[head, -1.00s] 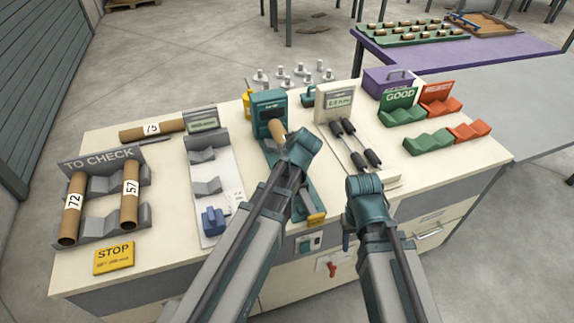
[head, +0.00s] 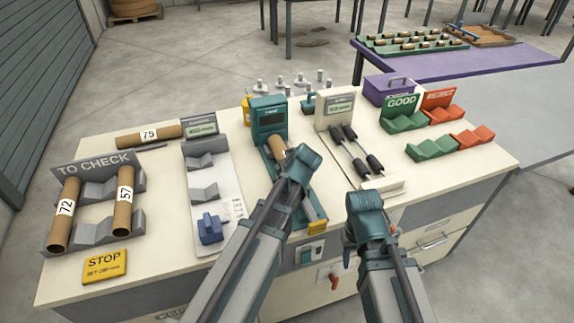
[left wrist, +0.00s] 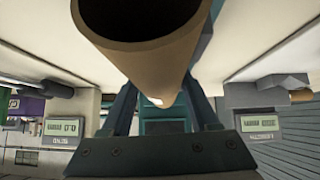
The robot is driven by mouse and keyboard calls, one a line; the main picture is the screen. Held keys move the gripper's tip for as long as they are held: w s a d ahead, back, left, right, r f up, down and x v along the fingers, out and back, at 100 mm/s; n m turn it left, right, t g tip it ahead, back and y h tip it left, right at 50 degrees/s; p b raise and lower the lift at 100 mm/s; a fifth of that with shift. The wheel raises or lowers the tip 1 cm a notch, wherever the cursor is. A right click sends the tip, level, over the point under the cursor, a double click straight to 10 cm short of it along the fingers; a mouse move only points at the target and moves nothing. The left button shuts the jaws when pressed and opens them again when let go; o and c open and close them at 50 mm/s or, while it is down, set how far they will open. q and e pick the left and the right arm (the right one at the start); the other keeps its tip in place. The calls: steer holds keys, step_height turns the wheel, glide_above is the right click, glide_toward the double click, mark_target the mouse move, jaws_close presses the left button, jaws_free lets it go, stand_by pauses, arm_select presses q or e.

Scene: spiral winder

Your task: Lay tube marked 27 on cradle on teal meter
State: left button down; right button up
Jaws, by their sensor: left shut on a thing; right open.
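The teal meter (head: 268,104) stands upright at the middle back of the bench, with a teal base running toward the front. My left gripper (head: 290,160) is shut on a brown tube (head: 277,146) over this base, just in front of the meter's upright. The tube's open end and the gripper's fingers (left wrist: 162,108) fill the left wrist view. No number shows on the held tube, so I cannot read 27. My arm hides the cradle, and I cannot tell if the tube touches it. My right gripper (head: 365,203) is open and empty at the bench's front edge.
Tubes 72 (head: 65,208) and 57 (head: 123,208) lie in the TO CHECK rack (head: 98,172). Tube 75 (head: 149,136) lies behind. A grey meter (head: 200,127) and a cream meter (head: 336,105) flank the teal one. GOOD cradles (head: 403,113) stand right.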

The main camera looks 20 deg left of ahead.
arm_select(q)
steer(key=shift+c, duration=0.7)
jaws_free()
steer(key=shift+f, duration=0.1)
steer(key=shift+r, duration=0.2)
steer(key=p+v, duration=0.9)
steer(key=v, duration=0.3)
